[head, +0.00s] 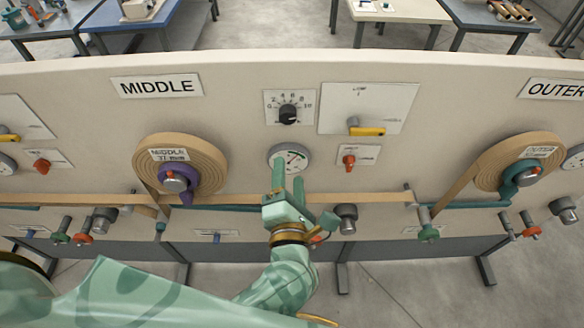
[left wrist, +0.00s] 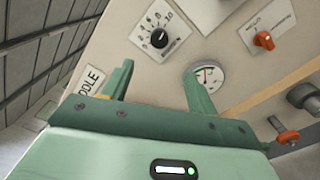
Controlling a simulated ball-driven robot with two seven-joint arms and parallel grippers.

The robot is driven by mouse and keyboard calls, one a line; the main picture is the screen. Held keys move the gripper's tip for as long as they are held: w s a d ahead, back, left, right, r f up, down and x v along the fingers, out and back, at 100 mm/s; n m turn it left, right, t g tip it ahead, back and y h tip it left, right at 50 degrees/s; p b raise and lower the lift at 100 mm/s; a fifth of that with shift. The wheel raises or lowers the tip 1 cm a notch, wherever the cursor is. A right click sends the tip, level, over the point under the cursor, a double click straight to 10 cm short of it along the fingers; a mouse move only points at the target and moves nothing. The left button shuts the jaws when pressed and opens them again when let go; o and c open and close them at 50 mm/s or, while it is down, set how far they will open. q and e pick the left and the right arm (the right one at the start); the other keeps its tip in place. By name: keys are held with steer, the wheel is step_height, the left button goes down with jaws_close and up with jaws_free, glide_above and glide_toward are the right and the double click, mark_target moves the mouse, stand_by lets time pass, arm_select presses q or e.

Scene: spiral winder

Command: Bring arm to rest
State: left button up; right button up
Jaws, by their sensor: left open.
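My left arm comes in from the lower left, and its green gripper (head: 288,180) is raised in front of the winder panel (head: 240,95), just below and partly over a round gauge (head: 290,157). In the left wrist view the two fingers (left wrist: 160,88) stand apart with nothing between them. The gauge (left wrist: 207,76) shows behind the right finger there, and the black dial knob (left wrist: 159,38) lies beyond the fingers. I cannot tell whether the fingertips touch the panel. My right gripper is not in view.
The middle spool (head: 205,150) is left of my gripper and the outer spool (head: 545,150) is at the right. A tan strip (head: 370,198) runs between them. Several rollers and knobs stick out below, including a dark roller (head: 346,213) close by. Concrete floor (head: 400,285) is clear in front.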

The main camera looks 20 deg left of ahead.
arm_select(q)
steer(key=d+f+m+h+b, duration=0.1)
steer(key=d+f+m+h, duration=0.2)
steer(key=f+m+h, duration=0.35)
steer(key=d+f+m+h+b, duration=0.2)
steer(key=d+f+m+h, duration=0.15)
steer(key=f+m, duration=0.6)
steer(key=s+a+f+m+g+b, duration=0.1)
steer(key=s+f+m+g+b, duration=0.3)
steer(key=f, duration=0.6)
steer(key=s+a+f+m+g+b, duration=0.15)
steer(key=f+m, duration=0.35)
steer(key=f, duration=0.6)
steer(key=s+a+f+m+g+y+b, duration=0.1)
steer(key=s+a+f+m+g+b, duration=0.1)
steer(key=s+a+f+b, duration=0.3)
steer(key=s+a+f+m+g+y+b, duration=0.2)
steer(key=s+a+f+g+b, duration=0.3)
steer(key=s+f, duration=0.9)
steer(key=s+a+f+m+g+y+b, duration=0.1)
steer(key=s+a+f+g+b, duration=0.3)
steer(key=s+a+f, duration=0.5)
step_height(320, 180, down, 6)
steer(key=shift+s+f+m+y+b, duration=0.15)
steer(key=shift+s+m+y+b, duration=0.3)
steer(key=shift+s, duration=0.3)
